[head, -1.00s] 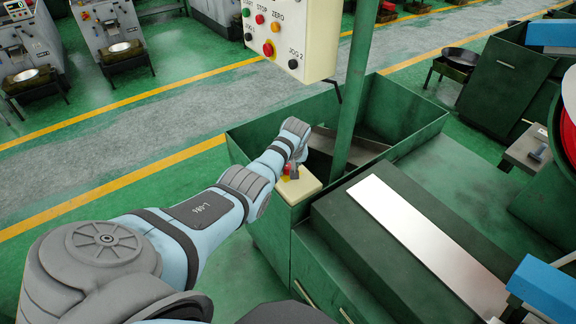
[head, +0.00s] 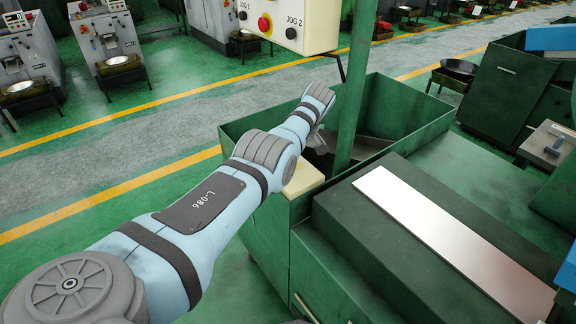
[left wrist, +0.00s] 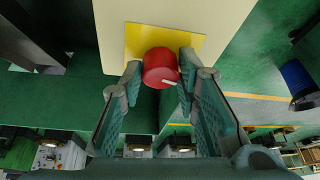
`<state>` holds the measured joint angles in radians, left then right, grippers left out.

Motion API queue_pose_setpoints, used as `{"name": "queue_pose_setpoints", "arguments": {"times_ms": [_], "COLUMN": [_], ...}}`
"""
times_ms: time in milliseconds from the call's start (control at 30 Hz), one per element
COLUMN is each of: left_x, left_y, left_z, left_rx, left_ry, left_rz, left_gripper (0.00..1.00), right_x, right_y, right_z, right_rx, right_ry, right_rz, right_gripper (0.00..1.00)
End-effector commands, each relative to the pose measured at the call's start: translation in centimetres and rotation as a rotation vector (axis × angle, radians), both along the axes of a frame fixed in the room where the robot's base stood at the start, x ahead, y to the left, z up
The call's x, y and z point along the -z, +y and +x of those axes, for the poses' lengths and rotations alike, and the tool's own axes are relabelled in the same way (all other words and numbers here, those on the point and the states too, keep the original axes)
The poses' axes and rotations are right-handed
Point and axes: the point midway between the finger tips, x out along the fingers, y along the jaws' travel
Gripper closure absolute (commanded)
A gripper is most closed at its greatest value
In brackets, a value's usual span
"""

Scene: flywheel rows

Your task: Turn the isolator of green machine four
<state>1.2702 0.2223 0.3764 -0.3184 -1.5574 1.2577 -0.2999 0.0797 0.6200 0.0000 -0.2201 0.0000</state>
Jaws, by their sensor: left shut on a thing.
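The isolator is a red round knob (left wrist: 161,68) with a white mark, on a yellow plate (left wrist: 190,38) fixed to a cream box. In the left wrist view the knob sits between the two fingers of my left gripper (left wrist: 160,72), which are closed on its sides. The white mark points to the lower right there. In the head view the cream box (head: 304,179) sits on the corner of the green machine (head: 262,205), and my left gripper (head: 318,142) is at its far side. The knob is hidden there by my arm. My right gripper is not in view.

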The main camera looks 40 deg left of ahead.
Motion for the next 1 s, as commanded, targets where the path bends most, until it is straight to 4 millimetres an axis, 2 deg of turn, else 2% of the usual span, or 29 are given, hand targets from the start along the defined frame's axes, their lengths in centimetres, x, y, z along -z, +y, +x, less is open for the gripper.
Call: {"name": "queue_pose_setpoints", "arguments": {"times_ms": [100, 467, 500, 600, 633, 900, 1000], "left_x": [0.1, 0.0, 0.0, 0.0, 0.0, -0.1, -0.8], "left_y": [0.0, -0.1, -0.1, -0.1, -0.1, -0.1, -0.3], "left_z": [0.0, -0.1, -0.1, -0.1, -0.1, 0.0, 0.1], "left_rx": [-0.015, -0.018, -0.018, -0.018, -0.018, -0.017, -0.017], "left_ry": [0.002, 0.004, 0.004, 0.004, 0.004, 0.003, 0.000], "left_rz": [-0.002, -0.002, -0.002, -0.002, -0.002, -0.002, -0.001], "left_gripper": [0.99, 0.99, 0.69, 0.53, 0.51, 0.51, 0.51], "right_x": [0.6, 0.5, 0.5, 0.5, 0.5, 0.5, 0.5], "right_y": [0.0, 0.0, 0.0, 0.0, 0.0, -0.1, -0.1], "right_z": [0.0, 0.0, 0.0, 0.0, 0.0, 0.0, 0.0], "right_rx": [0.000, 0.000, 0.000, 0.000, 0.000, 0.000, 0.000], "right_ry": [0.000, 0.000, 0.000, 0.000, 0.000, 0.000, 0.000], "right_rz": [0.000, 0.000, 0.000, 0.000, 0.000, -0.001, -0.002], "right_gripper": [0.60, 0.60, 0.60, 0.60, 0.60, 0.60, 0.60]}}
